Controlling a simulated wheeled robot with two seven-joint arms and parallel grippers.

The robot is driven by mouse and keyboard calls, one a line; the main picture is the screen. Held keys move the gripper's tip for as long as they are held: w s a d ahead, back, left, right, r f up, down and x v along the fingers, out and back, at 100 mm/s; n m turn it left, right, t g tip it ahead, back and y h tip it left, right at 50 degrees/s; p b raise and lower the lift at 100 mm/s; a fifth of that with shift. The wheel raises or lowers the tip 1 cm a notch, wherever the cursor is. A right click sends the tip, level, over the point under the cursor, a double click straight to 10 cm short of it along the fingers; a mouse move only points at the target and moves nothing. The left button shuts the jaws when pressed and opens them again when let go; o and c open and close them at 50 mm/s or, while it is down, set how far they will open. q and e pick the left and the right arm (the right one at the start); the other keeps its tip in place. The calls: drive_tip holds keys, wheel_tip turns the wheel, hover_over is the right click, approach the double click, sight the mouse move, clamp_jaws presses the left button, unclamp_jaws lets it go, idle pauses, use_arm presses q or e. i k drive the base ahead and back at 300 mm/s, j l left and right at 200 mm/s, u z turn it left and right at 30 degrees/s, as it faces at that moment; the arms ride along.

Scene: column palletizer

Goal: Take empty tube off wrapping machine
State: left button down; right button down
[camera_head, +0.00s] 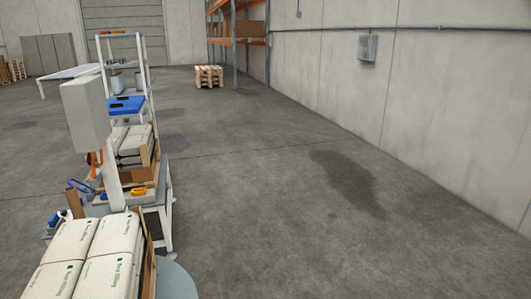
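A tall white upright with a large pale box (85,114) stands at the left, and it may be the wrapping machine's column. Close below it, stacked white bags with green print (108,245) fill the lower left corner. A round grey plate (176,281) shows partly beneath the stack and may be the machine's turntable. I cannot make out an empty tube; the upright and the bags hide part of that area. Neither of my grippers is in view.
A white bench (150,197) with small blue and yellow items stands behind the bags. More bags (133,140) and a blue-topped stand (126,104) lie beyond. A wooden pallet stack (209,76) stands near orange racking (237,40). The floor (300,190) at centre and right is clear.

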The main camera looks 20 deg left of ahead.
sight(71, 191)
drive_tip(key=i+u, duration=0.25)
drive_tip(key=u, duration=0.15)
drive_tip(key=i+l+u, duration=0.1)
drive_tip(key=i+u, duration=0.25)
drive_tip(key=i+l+u, duration=0.1)
drive_tip(key=u, duration=0.3)
drive_tip(key=i+l+u, duration=0.2)
drive_tip(key=u, duration=0.15)
drive_tip(key=i+l+u, duration=0.55)
drive_tip(key=k+l, duration=0.05)
